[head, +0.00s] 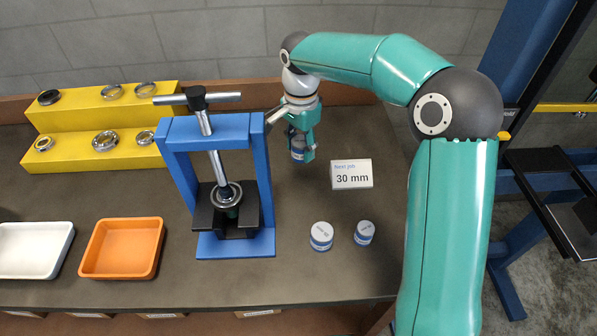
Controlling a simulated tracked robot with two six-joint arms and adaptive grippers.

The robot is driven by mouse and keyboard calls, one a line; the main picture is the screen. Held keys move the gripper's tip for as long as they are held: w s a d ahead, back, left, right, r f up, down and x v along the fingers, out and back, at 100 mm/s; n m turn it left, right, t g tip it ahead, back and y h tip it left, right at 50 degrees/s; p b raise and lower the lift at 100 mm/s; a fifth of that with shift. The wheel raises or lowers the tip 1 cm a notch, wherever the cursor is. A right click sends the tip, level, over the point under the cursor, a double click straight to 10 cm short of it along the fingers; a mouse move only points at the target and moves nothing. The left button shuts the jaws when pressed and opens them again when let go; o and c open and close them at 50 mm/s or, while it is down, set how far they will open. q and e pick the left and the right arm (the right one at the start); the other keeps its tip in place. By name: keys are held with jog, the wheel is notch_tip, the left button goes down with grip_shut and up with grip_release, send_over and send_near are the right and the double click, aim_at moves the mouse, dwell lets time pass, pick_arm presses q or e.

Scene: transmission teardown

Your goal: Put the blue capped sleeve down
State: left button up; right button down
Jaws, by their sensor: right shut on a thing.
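The blue capped sleeve (297,153) is a small blue and white cylinder. My right gripper (303,146) is shut on it, to the right of the blue press, and partly covers it. I cannot tell whether the sleeve touches the table. Two more short sleeves with white caps and blue bands, a wider one (321,237) and a narrower one (364,233), stand upright on the table in front of the card. My left gripper is not in view.
A blue press (262,190) with a bearing stands mid-table. A "30 mm" card (351,174) stands right of the gripper. A yellow stepped rack (75,158) holds several bearings. Orange (122,275) and white (30,270) trays lie at left. Table around the capped sleeves is clear.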

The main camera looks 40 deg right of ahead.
aim_at(300, 182)
notch_tip(300, 182, down, 9)
jog(key=shift+f+p, duration=0.15)
jog(key=shift+p, duration=0.15)
jog(key=c, duration=1)
grip_release()
jog(key=shift+f, duration=0.15)
jog(key=shift+c, duration=0.2)
jog(key=o, duration=0.5)
jog(key=shift+c, duration=0.2)
notch_tip(300, 182, up, 12)
jog(key=shift+r, duration=0.15)
